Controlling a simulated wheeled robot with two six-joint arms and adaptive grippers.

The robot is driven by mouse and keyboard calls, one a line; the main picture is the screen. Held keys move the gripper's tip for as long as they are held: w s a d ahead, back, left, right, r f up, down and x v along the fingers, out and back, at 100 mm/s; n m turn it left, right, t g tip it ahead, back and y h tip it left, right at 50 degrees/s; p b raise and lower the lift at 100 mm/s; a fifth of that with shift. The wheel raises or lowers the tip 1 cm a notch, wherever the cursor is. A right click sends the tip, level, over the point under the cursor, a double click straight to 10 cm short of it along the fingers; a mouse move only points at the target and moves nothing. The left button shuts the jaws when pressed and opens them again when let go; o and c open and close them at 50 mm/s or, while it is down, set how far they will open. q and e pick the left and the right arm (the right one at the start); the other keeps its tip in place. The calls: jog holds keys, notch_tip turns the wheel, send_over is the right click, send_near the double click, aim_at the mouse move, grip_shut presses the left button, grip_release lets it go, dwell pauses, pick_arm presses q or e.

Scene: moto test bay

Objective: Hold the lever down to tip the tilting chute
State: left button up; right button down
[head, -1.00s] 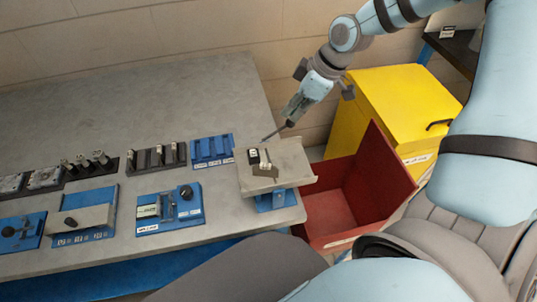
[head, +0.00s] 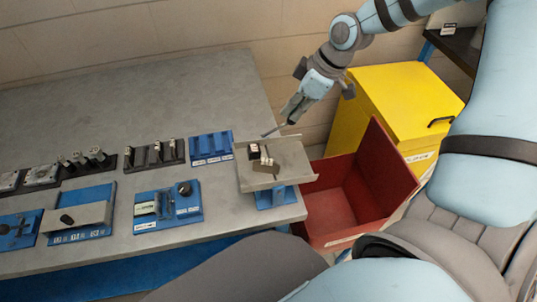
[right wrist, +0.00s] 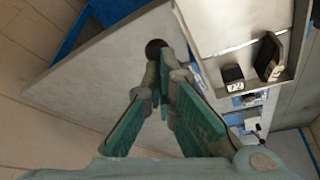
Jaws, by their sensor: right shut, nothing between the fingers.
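The tilting chute is a grey tray (head: 288,152) on a blue base (head: 277,196) at the bench's right end. A small black block (head: 254,150) and a brownish block (head: 266,167) lie on it. In the right wrist view the chute (right wrist: 215,20) is at upper right with both dark blocks. The lever's black ball knob (right wrist: 155,47) shows just beyond the fingertips of my right gripper (right wrist: 165,65). My right gripper (head: 288,122) is shut and empty, above the chute's back edge. I cannot tell whether it touches the knob. My left gripper is out of view.
A red open bin (head: 345,195) stands right of the chute, below bench level. A yellow lidded box (head: 400,100) stands behind it. Blue fixtures (head: 168,207) and black holders (head: 155,153) stand left on the bench. The rear bench top (head: 150,105) is clear.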

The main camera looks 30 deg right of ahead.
jog(key=shift+f, duration=0.1)
jog(key=shift+d+f+b, duration=0.25)
jog(key=shift+f+b, duration=0.05)
jog(key=shift+b, duration=0.05)
